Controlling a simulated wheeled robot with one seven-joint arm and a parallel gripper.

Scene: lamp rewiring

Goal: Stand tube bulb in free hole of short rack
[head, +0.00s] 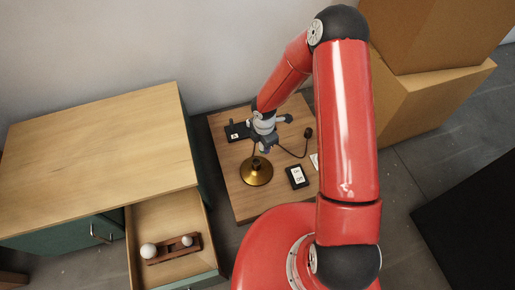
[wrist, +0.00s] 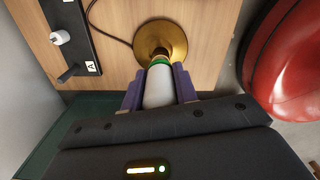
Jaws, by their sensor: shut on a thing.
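My gripper (wrist: 158,92) is shut on the tube bulb (wrist: 158,90), a white cylinder with a green band at its far end. The bulb lies in line with the brass lamp base (wrist: 160,35); I cannot tell whether it touches the lamp. In the head view my gripper (head: 266,147) is just above the lamp base (head: 257,172), and the bulb cannot be made out. The short brown wooden rack (head: 172,252) lies in the open drawer. A larger white round bulb (head: 148,251) is at its left end and a smaller one (head: 187,241) near its right. Its holes are too small to make out.
The lamp stands on a low wooden table (head: 236,205) with a black strip (head: 238,131), a cable and a black-and-white box (head: 297,177). The green cabinet (head: 95,150) has a bare top; its drawer (head: 190,268) is open. Cardboard boxes (head: 425,100) stand at right.

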